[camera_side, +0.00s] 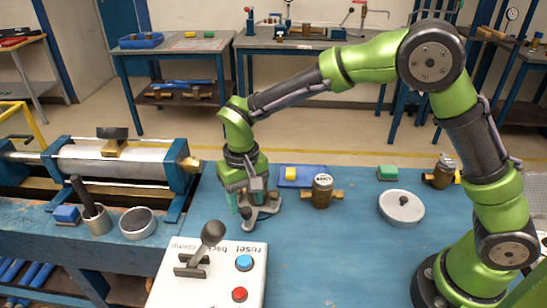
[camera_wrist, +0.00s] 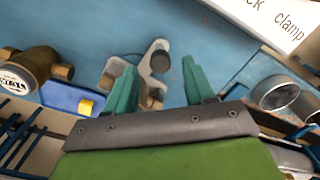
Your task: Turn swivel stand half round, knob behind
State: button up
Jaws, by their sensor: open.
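A grey stand with spread feet (camera_side: 262,214), which looks like the swivel stand, is on the blue bench below my gripper (camera_side: 248,198). In the wrist view the stand (camera_wrist: 150,52) shows between and beyond the teal fingers of my gripper (camera_wrist: 159,66). A brass part (camera_wrist: 150,101) shows lower between the fingers. My gripper is open, pointing down with its fingers around the upper part of the stand. Fingers hide part of the stand; I cannot tell whether they touch it.
A brass meter (camera_side: 322,191) and a blue tray (camera_side: 300,176) are close right of the stand. A white lever box (camera_side: 215,270) is in front. Cups (camera_side: 138,223) are left. The bench is clear centre-right.

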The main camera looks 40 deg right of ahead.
jog(key=shift+f, duration=1.2)
grip_shut()
